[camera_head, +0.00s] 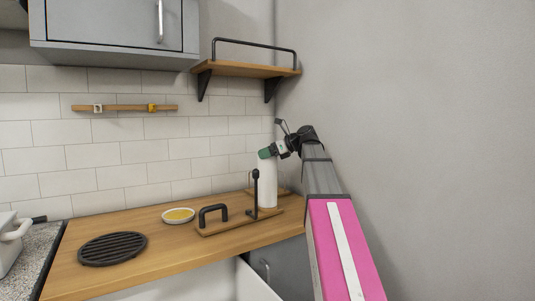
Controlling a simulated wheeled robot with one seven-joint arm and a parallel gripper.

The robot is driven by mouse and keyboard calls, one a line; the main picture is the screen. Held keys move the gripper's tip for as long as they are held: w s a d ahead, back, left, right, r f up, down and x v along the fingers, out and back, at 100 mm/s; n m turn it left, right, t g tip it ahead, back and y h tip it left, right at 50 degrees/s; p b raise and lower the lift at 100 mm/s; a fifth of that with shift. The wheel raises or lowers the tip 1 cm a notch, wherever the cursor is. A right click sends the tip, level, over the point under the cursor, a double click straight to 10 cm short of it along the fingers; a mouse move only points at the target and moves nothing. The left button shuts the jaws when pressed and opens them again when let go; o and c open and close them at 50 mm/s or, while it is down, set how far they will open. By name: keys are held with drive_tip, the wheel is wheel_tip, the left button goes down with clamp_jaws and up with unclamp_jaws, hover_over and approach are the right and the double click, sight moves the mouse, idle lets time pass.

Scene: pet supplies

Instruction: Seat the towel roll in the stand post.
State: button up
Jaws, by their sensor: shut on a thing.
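The white towel roll (268,184) stands upright near the right end of the counter, close to the wall. My gripper (267,154) is at its top, shut on it, reaching in from the right. A slim black upright post (255,187) rises just in front and left of the roll, partly overlapping it in view. A small wooden base (283,190) shows behind the roll. I cannot tell whether the roll is on a post, or whether its lower end touches anything.
A wooden board (235,225) with a black handle (212,212) lies in front of the roll. A white dish (178,215) with yellow contents and a black round grate (113,248) are to the left. A wooden shelf (245,69) hangs above.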

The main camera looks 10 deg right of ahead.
drive_tip(key=o, duration=1.1)
drive_tip(key=shift+f, duration=0.1)
drive_tip(key=shift+c, duration=0.2)
drive_tip(key=shift+r, duration=0.2)
drive_tip(key=v, duration=1.2)
drive_tip(key=shift+s+f, duration=0.1)
drive_tip(key=shift+f, duration=0.05)
